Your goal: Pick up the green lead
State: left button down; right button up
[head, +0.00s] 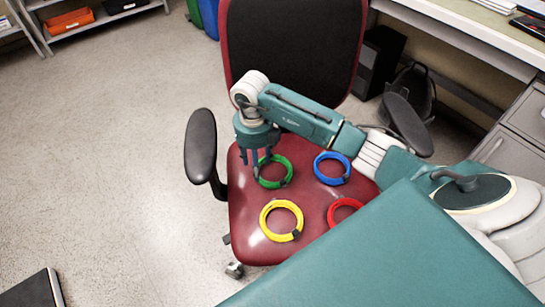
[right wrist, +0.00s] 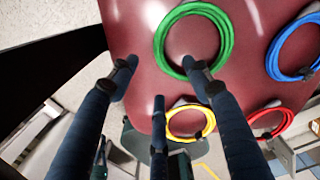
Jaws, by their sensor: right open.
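The green lead (head: 288,180) is a coiled ring lying on the red chair seat (head: 255,230). In the right wrist view the green lead (right wrist: 228,42) is at the top middle. My right gripper (head: 258,164) is open and points down at the left edge of the green coil. In the right wrist view its fingers (right wrist: 160,85) are spread, with one fingertip overlapping the coil's lower edge. I cannot tell whether it touches the lead, and nothing is held. My left gripper is not in view.
A blue lead (head: 332,168), a yellow lead (head: 281,221) and a partly hidden red lead (head: 342,208) lie on the same seat. Armrests (head: 201,145) and the backrest (head: 290,50) border the seat. A desk (head: 470,30) stands at the right. Open floor lies left.

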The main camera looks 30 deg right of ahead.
jog(key=f, duration=0.5)
jog(key=shift+s+a+b, duration=0.2)
jog(key=shift+s+b, duration=0.1)
jog(key=shift+b, duration=0.1)
jog(key=shift+f, duration=0.35)
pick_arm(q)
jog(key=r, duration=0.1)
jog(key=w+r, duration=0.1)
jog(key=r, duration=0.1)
pick_arm(e)
jog(key=shift+c, duration=0.3)
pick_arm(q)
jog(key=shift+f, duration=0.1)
pick_arm(e)
grip_shut()
